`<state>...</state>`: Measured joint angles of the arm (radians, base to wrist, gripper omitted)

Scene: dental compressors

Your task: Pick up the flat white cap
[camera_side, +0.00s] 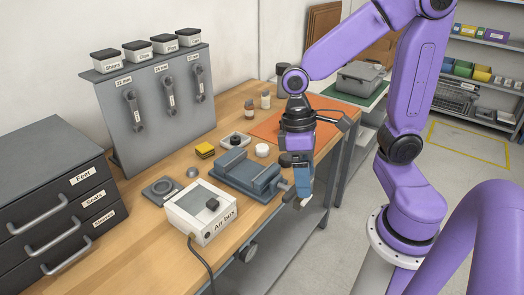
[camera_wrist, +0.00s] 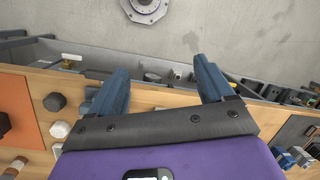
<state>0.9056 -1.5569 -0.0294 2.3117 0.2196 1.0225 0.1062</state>
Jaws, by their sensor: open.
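The flat white cap (camera_side: 262,150) is a small round disc on the wooden bench, just behind the blue-grey vise and near the orange mat. My gripper (camera_side: 303,196) points down by the bench's front edge, to the right of the cap and apart from it. In the wrist view my gripper (camera_wrist: 160,82) has its two blue fingers wide apart with nothing between them. A small white piece shows left of the fingers in the wrist view; I cannot tell whether it is the cap.
The vise (camera_side: 248,174) stands close to my gripper's left. The Air box (camera_side: 201,211) is in front of it. Yellow pads (camera_side: 205,150), a grey plate with a black knob (camera_side: 235,140) and small bottles (camera_side: 265,99) are nearby. The orange mat (camera_side: 270,130) looks mostly clear.

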